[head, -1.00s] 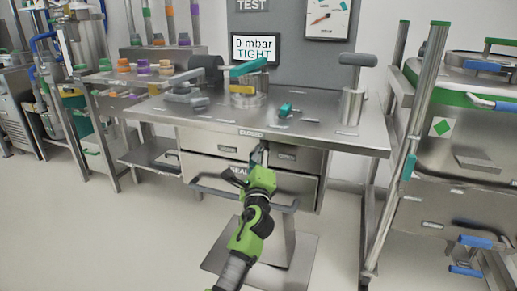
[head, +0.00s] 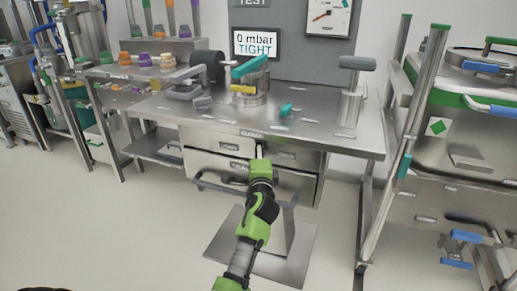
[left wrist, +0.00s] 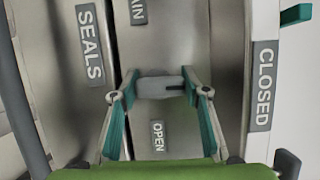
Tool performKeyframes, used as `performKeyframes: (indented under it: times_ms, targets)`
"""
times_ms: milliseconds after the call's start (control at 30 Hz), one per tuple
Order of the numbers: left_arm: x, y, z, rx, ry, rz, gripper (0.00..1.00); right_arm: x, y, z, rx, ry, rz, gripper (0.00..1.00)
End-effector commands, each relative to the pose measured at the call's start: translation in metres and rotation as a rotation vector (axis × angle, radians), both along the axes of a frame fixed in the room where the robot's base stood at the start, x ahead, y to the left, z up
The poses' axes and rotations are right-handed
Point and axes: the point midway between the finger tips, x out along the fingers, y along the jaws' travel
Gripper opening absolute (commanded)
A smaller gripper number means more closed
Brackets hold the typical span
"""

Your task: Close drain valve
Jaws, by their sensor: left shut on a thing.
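In the left wrist view, a short grey valve handle (left wrist: 156,87) sits between the teal-padded fingers of my left gripper (left wrist: 162,95), which is shut on it. A partly cut-off label ending in "AIN" (left wrist: 138,12) is above it, an OPEN label (left wrist: 158,136) is below, and a CLOSED label (left wrist: 264,85) is at the right. In the head view my green left wrist (head: 261,170) is at the front of the steel workbench (head: 345,140), below its top. The wrist largely hides the fingers and the handle there. My right gripper is not in view.
A SEALS drawer (left wrist: 90,45) is beside the valve. The bench top carries a clamp fixture (head: 249,95) and a grey-handled post (head: 351,100). A steel frame with a vessel (head: 460,140) stands at the right. The floor in front is open.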

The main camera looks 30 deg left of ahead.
Motion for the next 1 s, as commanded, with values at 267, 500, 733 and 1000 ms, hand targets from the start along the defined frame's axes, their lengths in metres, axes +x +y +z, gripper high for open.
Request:
performKeyframes:
  times_ms: [267, 500, 733, 1000]
  targets:
    - [0.000, 0.000, -0.002, -0.038, -0.005, 0.001, 0.21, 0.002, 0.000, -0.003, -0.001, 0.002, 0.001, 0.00]
    - [0.000, 0.001, -0.002, -0.044, -0.007, 0.002, 0.21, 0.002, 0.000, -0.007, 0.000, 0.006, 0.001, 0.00]
    - [0.000, 0.001, -0.002, -0.044, -0.007, 0.002, 0.55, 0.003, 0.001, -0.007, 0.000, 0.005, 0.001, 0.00]
    - [0.000, 0.000, -0.001, -0.041, -0.009, 0.001, 0.60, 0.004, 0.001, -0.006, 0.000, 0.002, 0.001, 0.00]
